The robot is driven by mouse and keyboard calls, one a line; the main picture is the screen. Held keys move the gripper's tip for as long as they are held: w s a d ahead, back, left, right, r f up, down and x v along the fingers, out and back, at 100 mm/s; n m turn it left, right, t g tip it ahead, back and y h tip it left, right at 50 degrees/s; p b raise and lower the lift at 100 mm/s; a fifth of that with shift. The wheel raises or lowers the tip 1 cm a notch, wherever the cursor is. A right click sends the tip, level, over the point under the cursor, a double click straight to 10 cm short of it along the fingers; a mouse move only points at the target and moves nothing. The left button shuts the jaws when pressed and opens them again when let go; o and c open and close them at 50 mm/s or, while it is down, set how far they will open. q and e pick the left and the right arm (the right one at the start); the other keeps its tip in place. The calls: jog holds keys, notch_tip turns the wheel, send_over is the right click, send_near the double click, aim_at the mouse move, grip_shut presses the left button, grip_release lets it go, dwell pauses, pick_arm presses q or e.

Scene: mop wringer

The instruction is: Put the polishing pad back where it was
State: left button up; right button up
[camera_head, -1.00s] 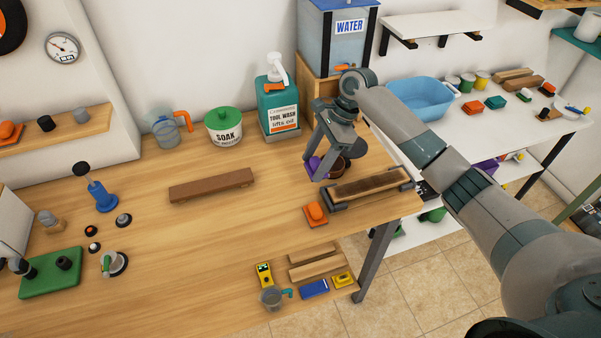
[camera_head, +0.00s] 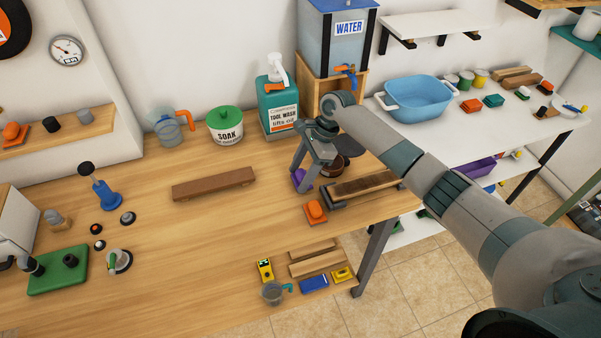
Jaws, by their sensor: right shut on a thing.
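My right gripper (camera_head: 305,166) is shut on a small purple piece (camera_head: 299,180), which I take to be the polishing pad. Most of the pad is hidden by the fingers. I cannot tell whether the pad touches the bench. My left gripper is not in view.
A tray with a dark brown strip (camera_head: 365,187) lies at the bench's right end. A brown bar (camera_head: 213,184) lies to the left. The soak tub (camera_head: 225,125) and tool wash bottle (camera_head: 278,103) stand behind. The middle front of the bench is clear.

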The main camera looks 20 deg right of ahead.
jog(key=shift+f, duration=0.45)
jog(key=shift+f, duration=0.1)
jog(key=o, duration=1.1)
jog(key=shift+b+v, duration=1.5)
jog(key=shift+v, duration=4.65)
